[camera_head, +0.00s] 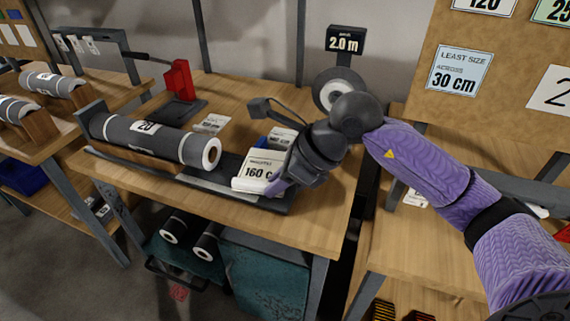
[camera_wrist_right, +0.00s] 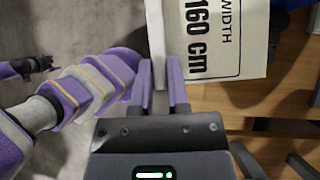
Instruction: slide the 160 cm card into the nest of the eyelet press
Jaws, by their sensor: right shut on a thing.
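The white 160 cm card (camera_head: 256,171) is at the front right of the work table, over the end of a dark rail. My right gripper (camera_head: 275,186) is shut on its edge. In the right wrist view, the fingers (camera_wrist_right: 161,85) close on the edge of the card (camera_wrist_right: 225,40), whose print reads sideways. A red upright device (camera_head: 179,80) with a dark base and a lever stands at the back of the table; it looks like the eyelet press. Its nest is too small to make out. My left gripper does not show in the head view.
A grey roll (camera_head: 150,138) lies in a wooden cradle left of the card. Small cards (camera_head: 211,123) lie behind it. The table top (camera_head: 225,92) right of the red device is fairly clear.

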